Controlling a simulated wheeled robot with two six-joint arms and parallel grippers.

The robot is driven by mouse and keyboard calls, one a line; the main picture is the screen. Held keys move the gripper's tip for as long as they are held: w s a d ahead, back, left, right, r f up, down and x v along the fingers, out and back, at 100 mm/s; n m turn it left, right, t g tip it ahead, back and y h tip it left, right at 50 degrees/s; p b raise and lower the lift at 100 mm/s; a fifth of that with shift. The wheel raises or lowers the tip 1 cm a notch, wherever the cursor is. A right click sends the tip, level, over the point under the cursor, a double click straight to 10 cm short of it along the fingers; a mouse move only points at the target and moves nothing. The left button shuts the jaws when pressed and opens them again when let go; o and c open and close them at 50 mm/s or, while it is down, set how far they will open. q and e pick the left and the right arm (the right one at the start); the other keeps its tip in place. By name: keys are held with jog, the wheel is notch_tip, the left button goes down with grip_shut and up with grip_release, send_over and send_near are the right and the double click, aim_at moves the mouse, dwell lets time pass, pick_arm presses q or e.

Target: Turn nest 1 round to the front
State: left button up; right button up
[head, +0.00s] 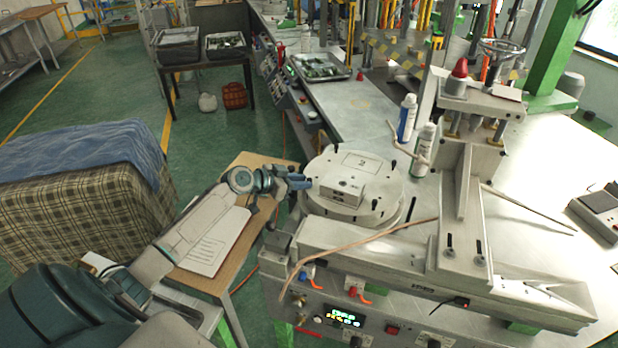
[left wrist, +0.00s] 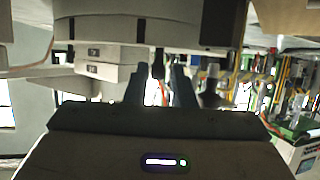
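The round pale turntable (head: 385,212) sits on the machine at the centre of the head view, with several black pegs around its rim. A light metal block (head: 335,191) stands on its near side; a flat square marked with a digit (head: 362,161) lies at the far side. I cannot read for sure which one is nest 1. My left gripper (head: 308,182) is at the turntable's left edge. In the left wrist view its two fingers (left wrist: 160,88) are apart, with a dark peg (left wrist: 158,64) showing between or just beyond them. Contact cannot be told. My right gripper is out of view.
A clamp column with a handwheel (head: 503,47) rises right of the turntable. Two bottles (head: 407,118) stand behind it. A hose (head: 355,238) crosses the machine's front edge. A wooden side table with papers (head: 213,243) lies below my left arm.

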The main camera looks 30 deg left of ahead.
pick_arm(q)
jog(key=shift+p+x, duration=0.35)
jog(key=shift+x, duration=0.6)
jog(key=shift+w+d+f, duration=0.15)
jog(key=shift+w+d, duration=0.2)
jog(key=shift+w, duration=0.05)
jog(key=shift+f, duration=0.1)
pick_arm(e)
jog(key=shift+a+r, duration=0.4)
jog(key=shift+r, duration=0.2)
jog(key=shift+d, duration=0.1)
pick_arm(q)
grip_shut()
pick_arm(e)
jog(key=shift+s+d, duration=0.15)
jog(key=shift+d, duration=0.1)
